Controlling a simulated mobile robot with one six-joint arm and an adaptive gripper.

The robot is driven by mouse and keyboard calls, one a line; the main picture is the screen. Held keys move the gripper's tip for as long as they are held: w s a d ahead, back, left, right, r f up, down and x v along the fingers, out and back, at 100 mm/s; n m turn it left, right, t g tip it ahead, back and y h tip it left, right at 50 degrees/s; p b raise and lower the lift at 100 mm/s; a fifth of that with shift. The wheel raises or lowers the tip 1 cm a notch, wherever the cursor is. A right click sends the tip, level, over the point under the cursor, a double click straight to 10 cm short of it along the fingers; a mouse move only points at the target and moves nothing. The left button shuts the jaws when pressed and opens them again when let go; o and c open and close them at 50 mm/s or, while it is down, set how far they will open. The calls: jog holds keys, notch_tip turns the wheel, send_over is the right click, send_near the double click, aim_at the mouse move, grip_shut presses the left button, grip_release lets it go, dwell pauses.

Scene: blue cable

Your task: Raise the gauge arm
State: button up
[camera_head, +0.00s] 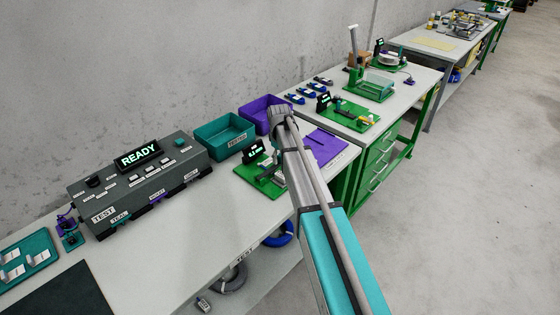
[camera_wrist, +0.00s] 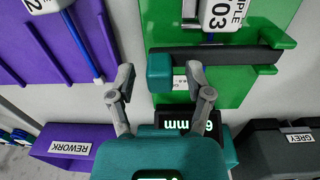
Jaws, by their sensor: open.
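The gauge is a green plate (camera_wrist: 235,95) with a dark bar, the gauge arm (camera_wrist: 232,62), lying across it. A teal block (camera_wrist: 160,72) sits at the bar's left end in the wrist view. The gauge's dark display (camera_wrist: 188,122) reads in mm, upside down. A white SAMPLE 03 tag (camera_wrist: 220,14) lies just beyond the bar. My gripper (camera_wrist: 159,80) is open, its two fingers spread with the teal block between the tips; I cannot tell whether they touch it. In the head view the gauge's green plate (camera_head: 258,184) is partly hidden by my arm.
A purple mat (camera_wrist: 60,45) with another white tag lies beside the gauge. The purple REWORK bin (camera_wrist: 75,146) and a dark bin labelled GREY (camera_wrist: 275,148) flank my gripper. In the head view, a teal bin (camera_head: 215,142) and a grey READY test box (camera_head: 140,180) stand left.

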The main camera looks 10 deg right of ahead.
jog(key=shift+f, duration=0.15)
grip_shut()
dwell(0.4)
